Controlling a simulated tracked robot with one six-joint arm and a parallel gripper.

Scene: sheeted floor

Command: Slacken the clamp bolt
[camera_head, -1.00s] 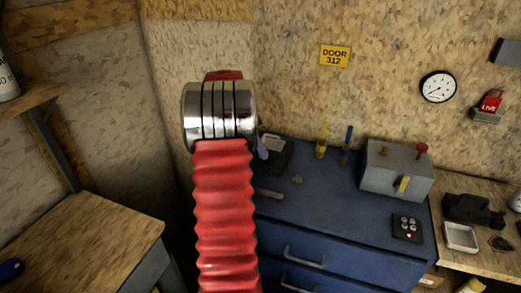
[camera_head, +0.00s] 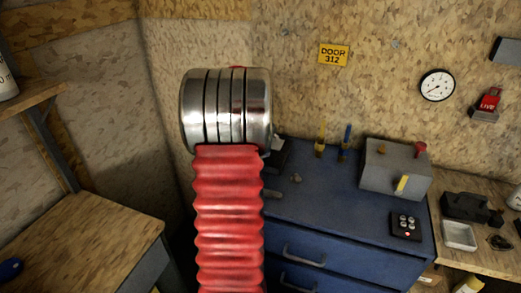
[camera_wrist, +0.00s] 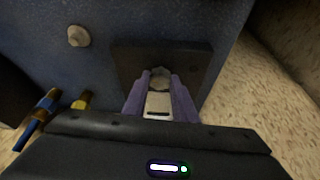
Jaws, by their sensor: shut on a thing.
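In the wrist view, my gripper (camera_wrist: 160,79) has two purple fingers closed on a small grey faceted head, which looks like the clamp bolt (camera_wrist: 159,72). A pale metal piece with a dark slot (camera_wrist: 157,104) shows between the fingers, nearer the camera. The bolt sits over a dark block (camera_wrist: 128,62), which looks like the clamp body, on the blue bench top. In the head view, my arm hides the gripper and most of the block; only a small part (camera_head: 279,150) shows beside the arm.
The blue cabinet (camera_head: 335,205) carries a small grey knob (camera_wrist: 78,36), yellow (camera_head: 320,148) and blue (camera_head: 346,150) upright handles, a grey box (camera_head: 390,172) with a red knob, and a button pad (camera_head: 405,226). Its edge lies just right of the block in the wrist view.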

